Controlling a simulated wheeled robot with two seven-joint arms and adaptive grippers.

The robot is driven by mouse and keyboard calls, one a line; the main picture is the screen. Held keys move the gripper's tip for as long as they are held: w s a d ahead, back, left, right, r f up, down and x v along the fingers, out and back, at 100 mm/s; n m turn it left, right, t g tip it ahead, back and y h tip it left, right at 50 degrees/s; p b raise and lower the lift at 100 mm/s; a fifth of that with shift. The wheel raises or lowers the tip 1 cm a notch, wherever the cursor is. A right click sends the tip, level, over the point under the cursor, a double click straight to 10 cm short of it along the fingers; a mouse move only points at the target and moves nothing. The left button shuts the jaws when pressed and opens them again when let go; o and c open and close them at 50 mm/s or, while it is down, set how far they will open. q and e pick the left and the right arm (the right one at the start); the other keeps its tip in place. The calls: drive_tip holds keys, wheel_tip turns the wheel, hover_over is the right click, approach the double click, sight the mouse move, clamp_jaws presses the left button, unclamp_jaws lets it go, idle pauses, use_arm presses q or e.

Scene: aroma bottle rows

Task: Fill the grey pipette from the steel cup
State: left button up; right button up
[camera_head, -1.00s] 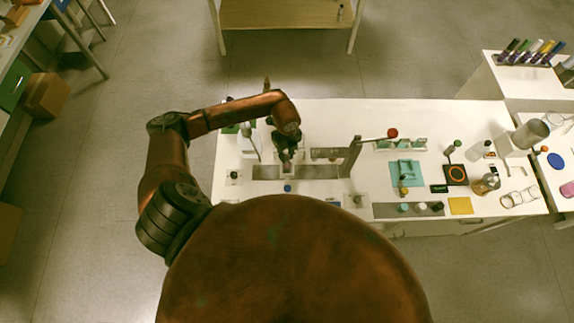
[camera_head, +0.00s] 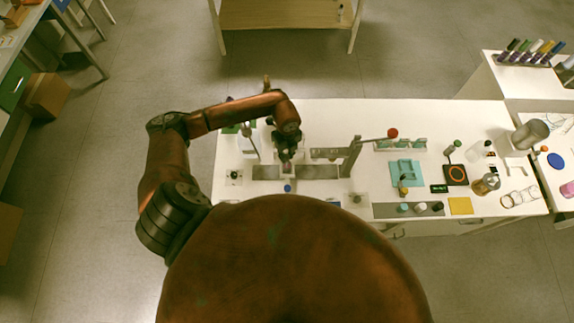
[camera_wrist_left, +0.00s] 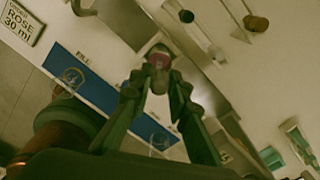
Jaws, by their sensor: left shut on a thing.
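My left gripper (camera_head: 286,160) reaches down over the left part of the white table. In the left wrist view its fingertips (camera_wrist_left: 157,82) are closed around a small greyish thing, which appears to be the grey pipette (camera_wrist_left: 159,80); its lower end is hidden. Just beyond the fingertips is a round pinkish-red patch inside a pale square rim (camera_wrist_left: 152,42). I cannot tell whether this is the steel cup's opening. The cup is not clearly identifiable in the head view, where my gripper covers that spot. My right gripper is not in view.
A grey stand (camera_head: 350,158) rises to the right. A teal tray (camera_head: 407,173) and several bottles stand farther right.

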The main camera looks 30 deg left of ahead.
use_arm(q)
wheel_tip(320, 180, up, 8)
drive_tip(key=p, duration=0.5)
drive_tip(key=shift+p, duration=0.3)
idle(0.3)
